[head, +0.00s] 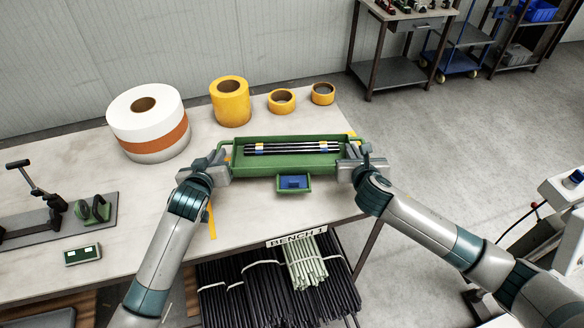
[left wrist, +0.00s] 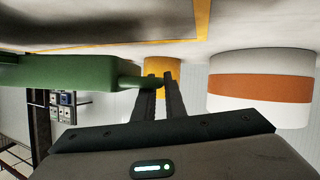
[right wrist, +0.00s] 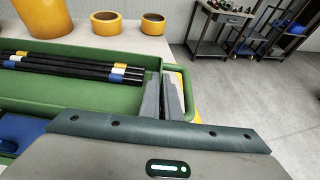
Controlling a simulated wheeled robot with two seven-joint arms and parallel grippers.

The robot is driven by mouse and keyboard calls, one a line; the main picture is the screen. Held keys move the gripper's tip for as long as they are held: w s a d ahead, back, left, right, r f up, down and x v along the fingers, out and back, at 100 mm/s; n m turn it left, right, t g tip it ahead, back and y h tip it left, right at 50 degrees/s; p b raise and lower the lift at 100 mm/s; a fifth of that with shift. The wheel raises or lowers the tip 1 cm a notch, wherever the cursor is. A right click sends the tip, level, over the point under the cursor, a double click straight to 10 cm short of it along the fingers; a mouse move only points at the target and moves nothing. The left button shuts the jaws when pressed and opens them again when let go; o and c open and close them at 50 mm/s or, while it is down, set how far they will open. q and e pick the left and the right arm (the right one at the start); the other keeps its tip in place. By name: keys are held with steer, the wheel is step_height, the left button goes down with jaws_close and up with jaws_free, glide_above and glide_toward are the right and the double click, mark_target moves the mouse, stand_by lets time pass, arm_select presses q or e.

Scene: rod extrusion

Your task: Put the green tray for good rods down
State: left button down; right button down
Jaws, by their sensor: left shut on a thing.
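The green tray (head: 240,165) sits at the right end of the bench, level, with several black rods (head: 290,147) with blue, yellow and white bands inside it. My left gripper (head: 222,160) is shut on the tray's left handle; the left wrist view shows the handle (left wrist: 132,81) running to its fingers (left wrist: 160,80). My right gripper (head: 352,155) is at the right handle; in the right wrist view its fingers (right wrist: 163,80) stand close beside the handle bar (right wrist: 188,90), and their grip is unclear. Whether the tray's underside touches the bench cannot be told.
Yellow tape marks (head: 211,222) lie on the bench (head: 130,190) around the tray. A small green bin (head: 294,184) with blue contents is at its front. A white-orange roll (head: 148,125) and yellow rolls (head: 230,102) stand behind. Bundled rods (head: 270,290) are below the bench.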

arm_select(q)
steer(key=shift+s+r, duration=0.1)
steer(key=shift+r, duration=0.1)
arm_select(e)
steer(key=shift+s+r, duration=0.1)
steer(key=shift+r, duration=0.1)
arm_select(q)
steer(key=shift+f, duration=0.15)
arm_select(e)
steer(key=shift+f, duration=0.15)
